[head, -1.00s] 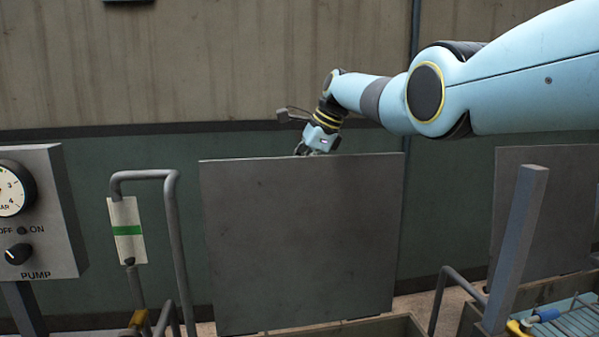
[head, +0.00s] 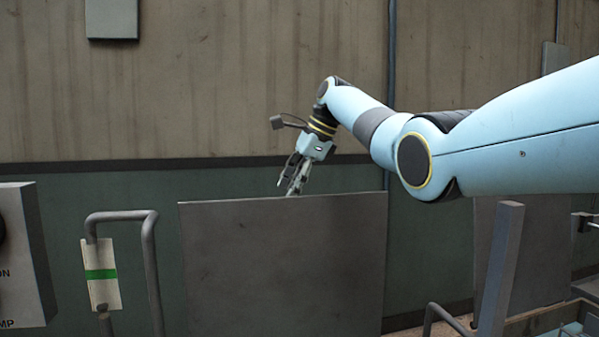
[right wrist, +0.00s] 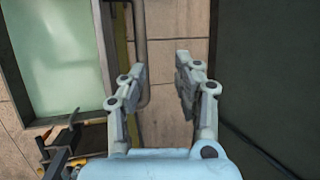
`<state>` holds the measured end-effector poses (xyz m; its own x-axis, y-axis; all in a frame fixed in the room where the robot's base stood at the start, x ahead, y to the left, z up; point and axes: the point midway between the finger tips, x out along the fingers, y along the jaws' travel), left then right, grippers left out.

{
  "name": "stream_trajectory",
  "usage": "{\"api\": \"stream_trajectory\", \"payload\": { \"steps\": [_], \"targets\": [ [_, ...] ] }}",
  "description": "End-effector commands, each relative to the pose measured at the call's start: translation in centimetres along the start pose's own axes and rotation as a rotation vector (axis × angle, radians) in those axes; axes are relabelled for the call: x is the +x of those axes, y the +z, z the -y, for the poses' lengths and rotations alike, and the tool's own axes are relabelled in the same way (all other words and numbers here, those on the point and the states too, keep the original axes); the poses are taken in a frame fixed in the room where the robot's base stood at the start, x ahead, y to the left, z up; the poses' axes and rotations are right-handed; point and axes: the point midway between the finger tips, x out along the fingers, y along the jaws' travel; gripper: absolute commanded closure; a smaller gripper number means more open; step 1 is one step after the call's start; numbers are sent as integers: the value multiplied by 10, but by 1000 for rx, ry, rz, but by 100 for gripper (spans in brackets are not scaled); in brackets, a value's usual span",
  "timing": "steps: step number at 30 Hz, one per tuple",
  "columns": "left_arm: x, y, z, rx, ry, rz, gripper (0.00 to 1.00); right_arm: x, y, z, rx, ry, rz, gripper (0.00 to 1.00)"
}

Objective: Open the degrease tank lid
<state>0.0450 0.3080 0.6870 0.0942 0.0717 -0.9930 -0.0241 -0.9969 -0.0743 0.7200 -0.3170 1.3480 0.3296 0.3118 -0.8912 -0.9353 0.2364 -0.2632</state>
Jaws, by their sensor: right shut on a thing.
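A large flat grey lid (head: 285,265) stands upright in the middle of the head view. Its lower edge and the tank under it are out of that view. My right gripper (head: 292,188) points down at the lid's top edge, with its fingers showing just above or behind that edge. In the right wrist view the two fingers (right wrist: 160,68) stand partly apart; I cannot make out what they hold. A tank with pale green liquid (right wrist: 55,50) lies left of the fingers there. My left gripper is not in view.
A bent grey pipe frame (head: 152,260) with a green-striped tag (head: 101,275) stands left of the lid, beside a pump control box (head: 25,255). A second upright panel (head: 535,250) and a slanted grey post (head: 500,270) stand at the right. The wall is close behind.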

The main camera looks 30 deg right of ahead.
Motion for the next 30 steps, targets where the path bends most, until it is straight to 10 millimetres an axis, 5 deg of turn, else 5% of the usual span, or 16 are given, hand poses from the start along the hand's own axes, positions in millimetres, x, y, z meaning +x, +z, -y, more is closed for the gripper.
{"api": "stream_trajectory", "payload": {
  "steps": [3, 9, 30],
  "targets": [
    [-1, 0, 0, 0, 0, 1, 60, -27, 0, 2, 0, -5, -1, 75],
    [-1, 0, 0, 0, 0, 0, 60, -43, 0, 0, 0, 3, -1, 75],
    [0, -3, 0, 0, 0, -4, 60, -44, 0, -1, 0, 7, -1, 75]
  ]
}}
